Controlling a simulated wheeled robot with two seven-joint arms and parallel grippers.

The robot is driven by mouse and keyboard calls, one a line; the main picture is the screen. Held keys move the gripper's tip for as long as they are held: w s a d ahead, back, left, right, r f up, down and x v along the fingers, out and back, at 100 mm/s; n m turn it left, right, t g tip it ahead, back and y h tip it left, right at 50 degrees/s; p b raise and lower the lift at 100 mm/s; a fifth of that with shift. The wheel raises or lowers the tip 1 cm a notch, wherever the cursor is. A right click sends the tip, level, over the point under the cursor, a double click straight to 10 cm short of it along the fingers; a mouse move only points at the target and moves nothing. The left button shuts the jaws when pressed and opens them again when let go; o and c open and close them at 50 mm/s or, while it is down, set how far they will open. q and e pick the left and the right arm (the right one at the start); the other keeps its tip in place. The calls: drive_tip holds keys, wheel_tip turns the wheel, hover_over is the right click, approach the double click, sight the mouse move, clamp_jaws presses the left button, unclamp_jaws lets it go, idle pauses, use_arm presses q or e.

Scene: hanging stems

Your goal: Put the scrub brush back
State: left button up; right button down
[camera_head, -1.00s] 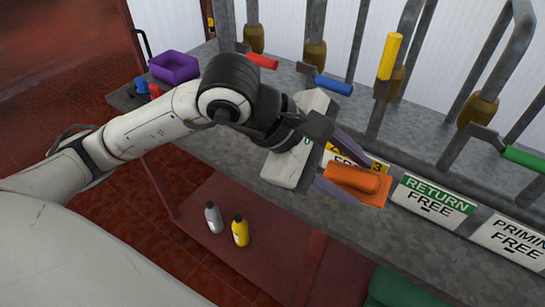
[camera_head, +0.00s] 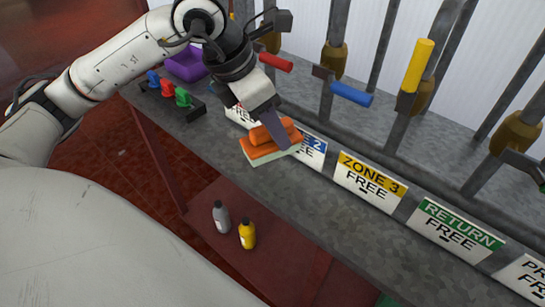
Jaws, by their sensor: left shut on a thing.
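The scrub brush (camera_head: 262,152) has an orange handle and block with a pale underside. It is at the front of the grey bench (camera_head: 330,208), in front of the blue-topped ZONE 2 sign (camera_head: 309,151). My left gripper (camera_head: 278,132) is shut on the brush from above, with one finger showing on its right side. I cannot tell whether the brush touches the bench. My right gripper is out of view.
Signs for ZONE 3 (camera_head: 369,180) and RETURN (camera_head: 455,230) stand along the bench. Behind are pipes with red (camera_head: 275,62), blue (camera_head: 351,95) and yellow (camera_head: 418,65) valve handles. A purple bin (camera_head: 185,66) stands at the back left. Two bottles (camera_head: 247,234) are on the lower shelf.

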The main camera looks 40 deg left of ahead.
sight(255, 131)
use_arm(q)
wheel_tip(255, 131, down, 8)
drive_tip(key=o, duration=1)
drive_tip(key=shift+r, duration=0.1)
drive_tip(key=v, duration=1.2)
